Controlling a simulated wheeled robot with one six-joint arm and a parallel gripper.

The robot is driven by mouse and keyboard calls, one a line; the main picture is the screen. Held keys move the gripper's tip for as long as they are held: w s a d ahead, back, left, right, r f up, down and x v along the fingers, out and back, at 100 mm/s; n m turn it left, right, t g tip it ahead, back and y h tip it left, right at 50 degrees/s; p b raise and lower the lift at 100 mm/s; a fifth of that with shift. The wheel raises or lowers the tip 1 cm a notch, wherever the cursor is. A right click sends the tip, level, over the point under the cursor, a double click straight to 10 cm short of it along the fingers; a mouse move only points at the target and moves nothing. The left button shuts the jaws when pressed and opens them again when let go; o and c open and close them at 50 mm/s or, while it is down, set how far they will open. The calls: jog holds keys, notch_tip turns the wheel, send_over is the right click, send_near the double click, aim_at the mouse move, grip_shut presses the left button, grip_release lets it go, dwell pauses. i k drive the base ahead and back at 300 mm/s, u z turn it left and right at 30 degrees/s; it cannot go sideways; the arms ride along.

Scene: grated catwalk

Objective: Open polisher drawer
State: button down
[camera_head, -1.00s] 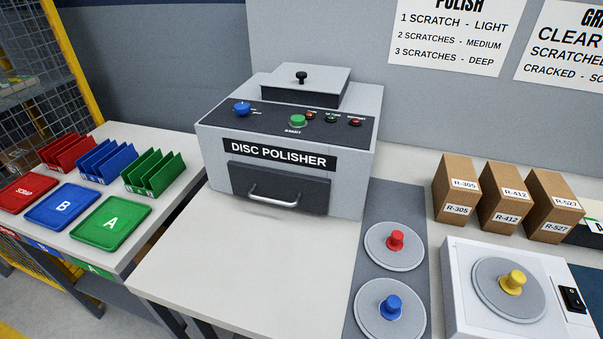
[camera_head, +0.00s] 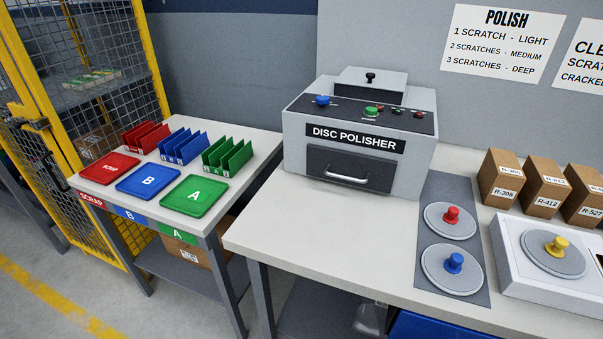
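The disc polisher (camera_head: 295,140) is a grey box standing at the back of the white-topped bench (camera_head: 290,215), against the wall. Its dark drawer front (camera_head: 325,165) sits low on the face under the "DISC POLISHER" label and looks closed flush. A silver bar handle (camera_head: 347,179) runs across the lower part of the drawer front. On the sloped panel above are a blue knob (camera_head: 322,101), a green button (camera_head: 371,111) and small lights. My gripper is not in view.
Bench space before the drawer is clear. To its right lie a grey mat (camera_head: 433,282) with red-knobbed and blue-knobbed discs, a white device (camera_head: 508,262) and labelled boxes (camera_head: 500,180). A left table (camera_head: 232,209) holds coloured trays and racks. A yellow mesh cage (camera_head: 80,70) stands behind.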

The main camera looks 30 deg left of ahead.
aim_at(374, 173)
jog(key=u, duration=2.2)
jog(key=k, duration=0.85)
jog(key=z, duration=0.95)
jog(key=i, duration=0.45)
